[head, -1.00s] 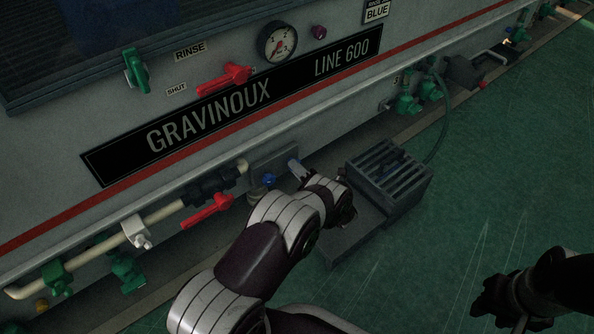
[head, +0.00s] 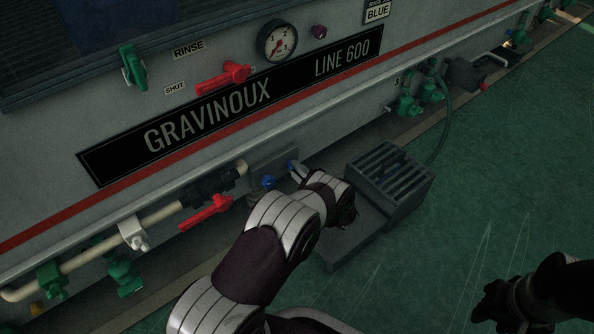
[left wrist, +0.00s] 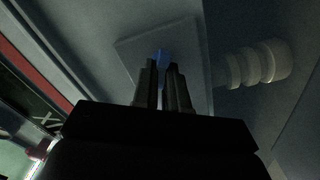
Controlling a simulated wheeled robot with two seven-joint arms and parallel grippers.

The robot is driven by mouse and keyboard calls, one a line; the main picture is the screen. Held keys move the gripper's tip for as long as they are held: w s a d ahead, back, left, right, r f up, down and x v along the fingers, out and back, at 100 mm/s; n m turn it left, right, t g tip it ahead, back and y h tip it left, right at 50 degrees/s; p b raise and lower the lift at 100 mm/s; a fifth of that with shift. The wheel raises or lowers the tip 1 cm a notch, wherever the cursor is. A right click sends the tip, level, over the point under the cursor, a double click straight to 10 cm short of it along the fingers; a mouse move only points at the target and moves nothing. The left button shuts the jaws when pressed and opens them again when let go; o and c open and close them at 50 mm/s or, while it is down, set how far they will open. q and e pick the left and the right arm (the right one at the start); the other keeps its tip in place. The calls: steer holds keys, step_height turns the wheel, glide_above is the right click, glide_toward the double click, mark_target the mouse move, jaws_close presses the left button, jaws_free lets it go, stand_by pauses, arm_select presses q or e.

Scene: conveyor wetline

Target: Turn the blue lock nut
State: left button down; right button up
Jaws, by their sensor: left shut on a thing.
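The blue lock nut (left wrist: 161,57) shows in the left wrist view as a small blue piece between the two fingertips, in front of a grey plate. My left gripper (left wrist: 162,75) is shut on it; the fingers hide most of it. In the head view the left gripper (head: 296,170) reaches the lower machine wall, with a bit of blue at its tip. A second small blue part (head: 269,182) sits just left of it, apart from the fingers. My right gripper (head: 490,308) hangs dark over the floor at the lower right; its fingers are too dark to read.
A red lever (head: 207,207) and a cream pipe (head: 165,218) lie left of the gripper. A grey slatted box (head: 390,178) stands close on the right. A white ribbed fitting (left wrist: 258,66) is beside the plate.

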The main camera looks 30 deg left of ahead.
arm_select(q)
steer(key=shift+f+m, duration=0.1)
steer(key=shift+m, duration=0.2)
steer(key=c, duration=1.2)
jaws_free()
steer(key=shift+o, duration=0.2)
steer(key=p+v, duration=0.1)
steer(key=v, duration=0.1)
steer(key=p+v, duration=0.1)
steer(key=v, duration=0.1)
steer(key=p+v, duration=0.1)
steer(key=v, duration=0.1)
steer(key=shift+r, duration=0.4)
steer(key=v, duration=0.2)
steer(key=p+v, duration=0.1)
steer(key=v, duration=0.1)
steer(key=p+v, duration=0.1)
steer(key=v, duration=0.1)
steer(key=shift+s+d+f, duration=0.15)
steer(key=shift+f, duration=0.2)
steer(key=shift+s+d, duration=0.1)
steer(key=shift+d, duration=0.15)
